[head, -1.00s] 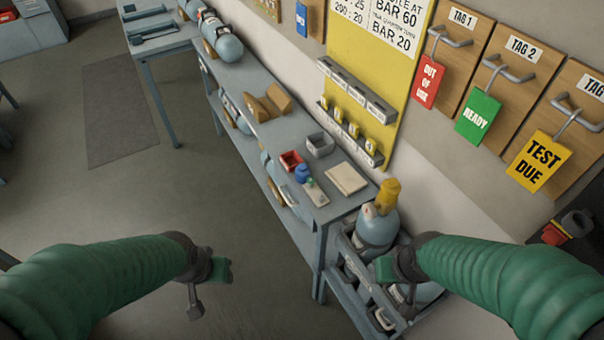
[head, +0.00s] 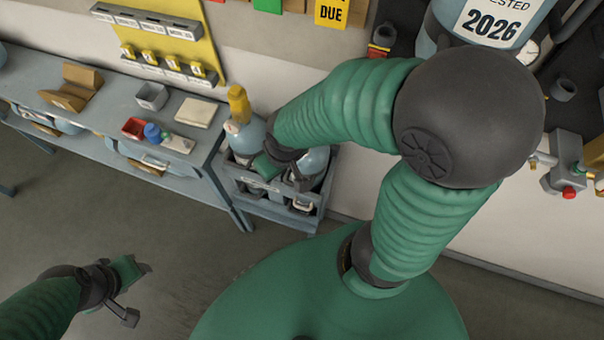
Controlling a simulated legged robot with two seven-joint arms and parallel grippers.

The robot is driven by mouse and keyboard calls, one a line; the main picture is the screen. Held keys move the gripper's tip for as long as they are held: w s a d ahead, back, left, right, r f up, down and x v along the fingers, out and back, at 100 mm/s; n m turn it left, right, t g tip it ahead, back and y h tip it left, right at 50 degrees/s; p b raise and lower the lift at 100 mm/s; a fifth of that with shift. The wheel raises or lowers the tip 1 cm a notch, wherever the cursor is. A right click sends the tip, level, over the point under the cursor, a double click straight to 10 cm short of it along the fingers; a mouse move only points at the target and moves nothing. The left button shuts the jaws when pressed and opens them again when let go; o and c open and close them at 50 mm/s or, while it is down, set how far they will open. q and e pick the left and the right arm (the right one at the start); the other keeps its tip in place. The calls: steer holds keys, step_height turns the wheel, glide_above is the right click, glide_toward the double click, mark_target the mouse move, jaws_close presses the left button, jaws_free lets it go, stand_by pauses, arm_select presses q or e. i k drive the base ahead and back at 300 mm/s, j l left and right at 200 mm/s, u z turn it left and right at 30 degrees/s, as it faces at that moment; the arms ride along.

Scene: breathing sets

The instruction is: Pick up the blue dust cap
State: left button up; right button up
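The blue dust cap (head: 152,132) is a small rounded blue piece on the grey-blue bench (head: 196,147), between a red tray and a light card. My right gripper (head: 281,177) is to the right of the bench, over the cylinder crate, apart from the cap. Its two fingers look spread, with nothing seen between them. My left gripper (head: 137,290) is over the floor in front of the bench. Its fingers also look spread and empty.
A red tray (head: 133,128), a grey bin (head: 152,96), a cream pad (head: 196,111) and a light card (head: 178,144) surround the cap. A yellow-capped cylinder (head: 246,136) stands in the crate (head: 262,208) beyond the bench's right end. The floor in front is open.

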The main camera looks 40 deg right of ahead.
mark_target(152, 131)
steer(key=j, duration=0.25)
steer(key=i+j, duration=0.15)
steer(key=i+j+u, duration=0.15)
steer(key=i, duration=0.4)
steer(key=i+j+u, duration=0.1)
steer(key=i, duration=0.5)
steer(key=j, duration=0.1)
